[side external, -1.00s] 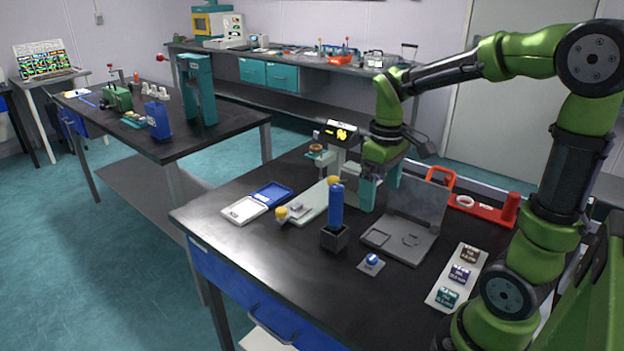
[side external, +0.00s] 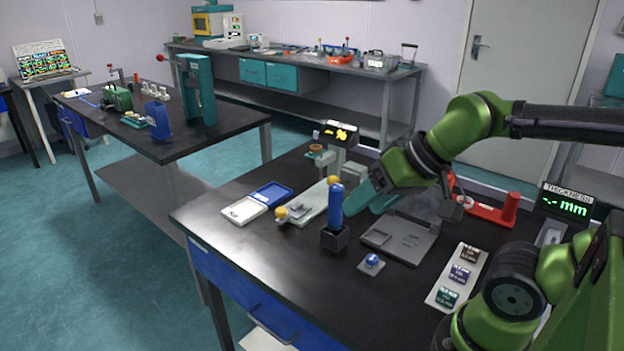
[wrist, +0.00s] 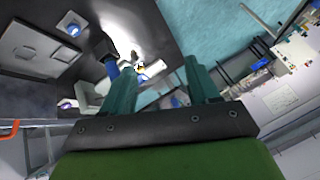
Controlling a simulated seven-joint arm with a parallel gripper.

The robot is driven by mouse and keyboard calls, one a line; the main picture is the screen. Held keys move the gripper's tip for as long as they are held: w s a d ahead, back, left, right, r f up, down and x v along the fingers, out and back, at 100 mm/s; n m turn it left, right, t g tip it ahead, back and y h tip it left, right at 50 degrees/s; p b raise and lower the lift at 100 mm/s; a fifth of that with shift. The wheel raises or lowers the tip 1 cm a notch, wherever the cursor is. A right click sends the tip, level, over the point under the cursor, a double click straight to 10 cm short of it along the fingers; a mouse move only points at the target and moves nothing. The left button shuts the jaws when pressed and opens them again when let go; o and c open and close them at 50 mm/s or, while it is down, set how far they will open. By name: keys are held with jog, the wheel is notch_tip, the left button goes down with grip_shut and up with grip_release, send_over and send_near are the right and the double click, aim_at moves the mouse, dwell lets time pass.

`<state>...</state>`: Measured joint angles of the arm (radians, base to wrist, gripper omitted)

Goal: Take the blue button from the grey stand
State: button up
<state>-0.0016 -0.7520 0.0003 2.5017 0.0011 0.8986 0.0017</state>
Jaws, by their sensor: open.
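The blue button (side external: 372,258) is a small rounded blue piece on a small grey stand (side external: 364,267) near the table's front, left of the sample card. A blue piece on a grey square also shows at the top left of the wrist view, likely the button (wrist: 73,30). My gripper (side external: 362,206) is open, tilted to the lower left, behind and above the button, apart from it. Its teal fingers are spread with no object clearly held between them in the wrist view (wrist: 158,78).
A blue upright handle (side external: 336,207) in a dark block (side external: 334,238) stands just left of my fingers. A grey hinged plate (side external: 402,240) lies beside the button. The sample card (side external: 442,297) is at right, with a red holder (side external: 490,213) behind. Bare table lies before the button.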

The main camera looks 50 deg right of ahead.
jog(key=n+g+h, duration=0.2)
jog(key=n+g, duration=0.4)
jog(key=n, duration=0.1)
send_over(372, 258)
notch_tip(372, 258, down, 6)
jog(key=n+g, duration=0.1)
jog(key=n, duration=0.3)
notch_tip(372, 258, down, 17)
jog(key=shift+d+r, duration=0.1)
jog(key=shift+r, duration=0.05)
jog(key=shift+c, duration=0.4)
jog(key=c, duration=1)
jog(key=shift+r, duration=0.1)
